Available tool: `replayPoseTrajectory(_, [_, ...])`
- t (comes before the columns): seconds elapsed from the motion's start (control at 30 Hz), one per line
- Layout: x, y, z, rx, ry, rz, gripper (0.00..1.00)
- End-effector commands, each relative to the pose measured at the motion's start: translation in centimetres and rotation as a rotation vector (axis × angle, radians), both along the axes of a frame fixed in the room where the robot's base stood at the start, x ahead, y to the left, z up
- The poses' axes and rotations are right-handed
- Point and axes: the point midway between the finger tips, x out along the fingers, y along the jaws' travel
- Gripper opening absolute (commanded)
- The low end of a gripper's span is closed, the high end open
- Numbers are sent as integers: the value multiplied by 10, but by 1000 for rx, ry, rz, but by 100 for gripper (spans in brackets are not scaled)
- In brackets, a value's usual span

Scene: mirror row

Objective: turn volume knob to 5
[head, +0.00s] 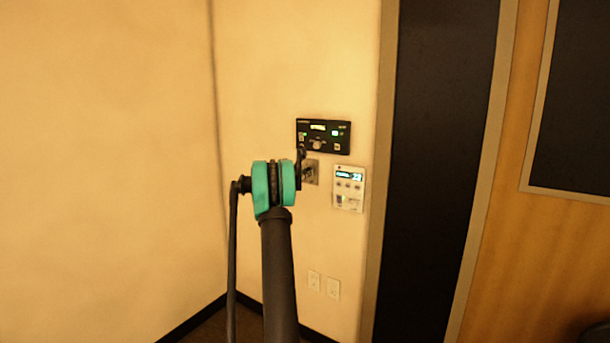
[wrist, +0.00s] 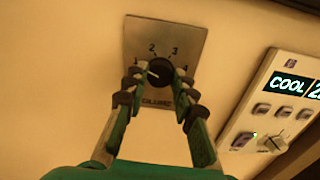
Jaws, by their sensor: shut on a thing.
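The volume knob (wrist: 160,70) is a small round black knob on a grey metal plate (wrist: 185,38). A white pointer mark on it points left, slightly up. A partly covered label reads like "volume" below. My gripper (wrist: 160,80) has one finger on each side of the knob and is shut on it. In the head view the plate (head: 313,176) is on the cream wall, partly hidden by my gripper (head: 302,164); the knob is too small to make out there.
A black control panel (head: 323,136) is just above the plate. A white thermostat (head: 348,188) reading "COOL" is close to its right, also in the wrist view (wrist: 275,105). A dark door-like panel (head: 440,150) stands to the right.

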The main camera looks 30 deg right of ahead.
Motion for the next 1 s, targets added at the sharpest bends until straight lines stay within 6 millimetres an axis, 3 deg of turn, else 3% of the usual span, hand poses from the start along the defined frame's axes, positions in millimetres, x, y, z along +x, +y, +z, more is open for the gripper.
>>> replayPoseTrajectory(1.0, [-1, 0, -1, 356, -860, -1, 0])
